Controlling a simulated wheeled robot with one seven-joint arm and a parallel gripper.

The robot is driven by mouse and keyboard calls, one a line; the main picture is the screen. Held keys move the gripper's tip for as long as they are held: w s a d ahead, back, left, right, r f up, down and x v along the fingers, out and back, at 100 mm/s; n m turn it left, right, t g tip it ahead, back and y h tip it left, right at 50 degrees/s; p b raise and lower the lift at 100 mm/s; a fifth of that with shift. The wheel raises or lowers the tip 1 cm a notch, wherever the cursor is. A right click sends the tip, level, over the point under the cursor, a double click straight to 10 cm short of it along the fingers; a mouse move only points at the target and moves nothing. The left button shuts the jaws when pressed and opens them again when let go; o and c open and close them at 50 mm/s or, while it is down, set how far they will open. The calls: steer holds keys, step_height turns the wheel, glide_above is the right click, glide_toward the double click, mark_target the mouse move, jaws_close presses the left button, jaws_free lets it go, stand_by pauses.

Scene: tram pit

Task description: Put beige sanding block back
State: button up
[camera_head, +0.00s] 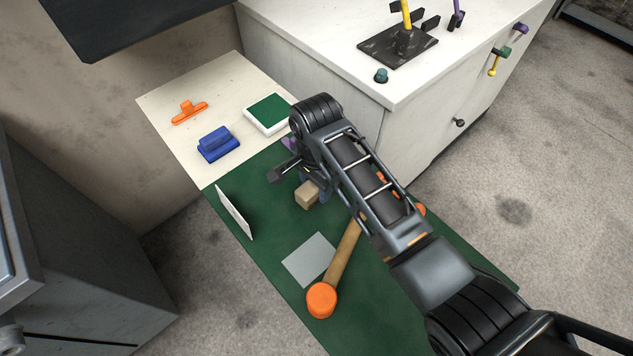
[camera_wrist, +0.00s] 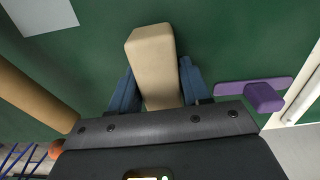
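The beige sanding block (camera_head: 307,196) is over the green mat (camera_head: 365,305), left of my arm. In the wrist view the beige sanding block (camera_wrist: 153,62) lies lengthwise between the blue fingers of my gripper (camera_wrist: 157,80). The fingers press against its two long sides with no clear gap. In the head view my gripper (camera_head: 312,187) is partly hidden by the wrist. I cannot tell whether the block touches the mat. A flat grey square (camera_head: 309,260) lies on the mat below the block in the picture; its corner shows in the wrist view (camera_wrist: 40,14).
A mallet (camera_head: 321,300) with orange ends lies beside the grey square. A thin white panel (camera_head: 235,212) stands at the mat's left edge. A purple handled piece (camera_wrist: 263,95) is right of my gripper. Orange (camera_head: 188,112) and blue (camera_head: 217,146) pieces and a green-topped white tray (camera_head: 268,114) are farther back.

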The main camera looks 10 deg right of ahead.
steer(key=o, duration=0.4)
steer(key=shift+b, duration=0.75)
step_height(320, 180, up, 8)
steer(key=shift+w+d+r, duration=0.1)
steer(key=shift+d, duration=0.05)
